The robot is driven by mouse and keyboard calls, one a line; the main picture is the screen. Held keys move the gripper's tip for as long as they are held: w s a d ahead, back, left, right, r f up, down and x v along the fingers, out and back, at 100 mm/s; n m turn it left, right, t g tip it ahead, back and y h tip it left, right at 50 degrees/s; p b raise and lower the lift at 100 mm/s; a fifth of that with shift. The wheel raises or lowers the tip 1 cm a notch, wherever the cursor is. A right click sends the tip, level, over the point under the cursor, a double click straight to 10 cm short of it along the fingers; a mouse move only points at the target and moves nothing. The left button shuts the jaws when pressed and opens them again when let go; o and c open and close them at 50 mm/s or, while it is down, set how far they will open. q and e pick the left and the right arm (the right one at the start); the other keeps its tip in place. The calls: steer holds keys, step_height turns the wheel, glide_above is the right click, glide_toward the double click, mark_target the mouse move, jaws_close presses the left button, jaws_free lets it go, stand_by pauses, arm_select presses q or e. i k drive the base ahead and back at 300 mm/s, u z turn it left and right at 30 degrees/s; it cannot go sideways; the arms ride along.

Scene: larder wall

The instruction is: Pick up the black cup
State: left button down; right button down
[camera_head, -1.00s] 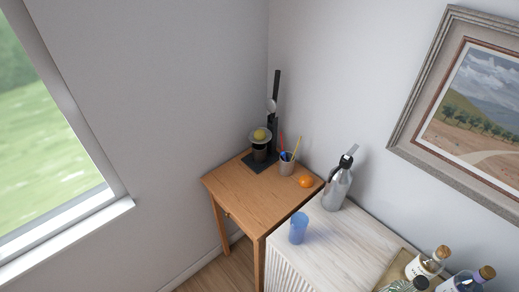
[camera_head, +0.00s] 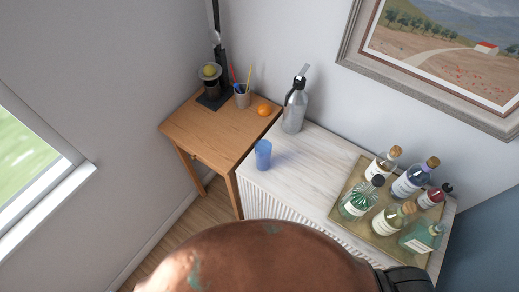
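A dark cup (camera_head: 211,89) stands on a black base (camera_head: 213,102) at the back left corner of the small wooden table (camera_head: 205,132). It looks black or dark brown. A grey dish (camera_head: 208,76) with a yellow ball or lemon (camera_head: 210,71) sits on top of the cup and hides its mouth. Neither of my grippers shows in the head view, and nothing touches the cup.
A pencil holder (camera_head: 242,97) and an orange (camera_head: 263,110) stand right of the cup. A blue tumbler (camera_head: 263,155) and silver bottle (camera_head: 294,108) stand on the white cabinet (camera_head: 296,165), with a tray (camera_head: 347,180) of several bottles. A large brown rounded shape (camera_head: 260,258) fills the bottom foreground.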

mark_target(212, 88)
steer(key=z, duration=0.05)
steer(key=k, duration=0.5)
steer(key=u, duration=1.45)
steer(key=i, duration=1.4)
steer(key=z, duration=2.45)
steer(key=i, duration=0.3)
steer(key=z, duration=0.05)
